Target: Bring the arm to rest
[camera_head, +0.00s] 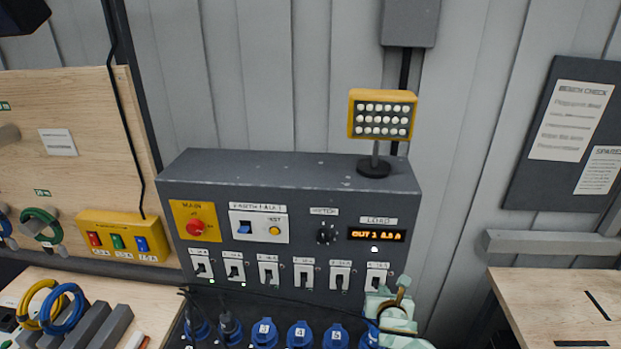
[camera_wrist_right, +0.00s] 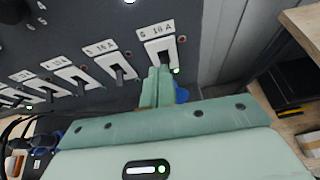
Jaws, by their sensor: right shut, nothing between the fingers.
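My right gripper (camera_head: 385,298) is at the lower right front of a dark grey switch panel (camera_head: 290,185). In the right wrist view its pale green fingers (camera_wrist_right: 157,86) are shut together and empty. The tips are just below the rightmost breaker switch (camera_wrist_right: 163,52), labelled 16 A; I cannot tell whether they touch it. That switch also shows in the head view (camera_head: 376,277), just above the gripper. My left gripper is not in view.
A row of blue sockets (camera_head: 300,334) runs below the switches. A yellow lamp (camera_head: 382,115) stands on the panel's top. A wooden bench (camera_head: 550,300) is at the right. Coiled cables (camera_head: 62,308) lie at the left. Open space shows between panel and right bench.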

